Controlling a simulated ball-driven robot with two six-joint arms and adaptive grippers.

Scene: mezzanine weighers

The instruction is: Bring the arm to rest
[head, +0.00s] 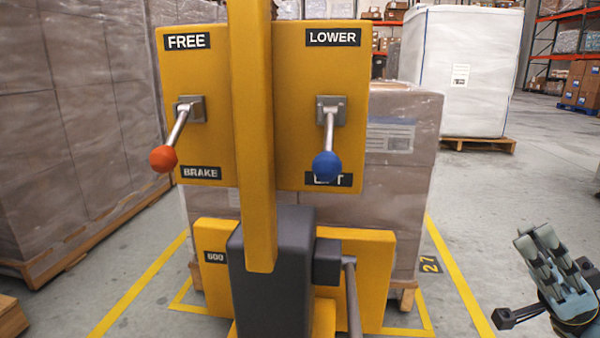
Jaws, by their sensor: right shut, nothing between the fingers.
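My right gripper (543,252) is at the lower right of the head view, over the grey floor. Its fingers lie close together and hold nothing. It is well apart from the yellow lift machine (285,120) in the middle. The machine has a lever with an orange-red knob (163,159) between the FREE and BRAKE labels, tilted down toward BRAKE. A lever with a blue knob (327,166) hangs down over the LIFT label, below LOWER. My left gripper is not in view.
A wrapped pallet load (400,190) stands right behind the machine. Tall wrapped stacks (75,120) fill the left. A white wrapped load (465,70) stands at the back right. Yellow floor lines (458,275) run beside the machine. The floor at right is mostly clear.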

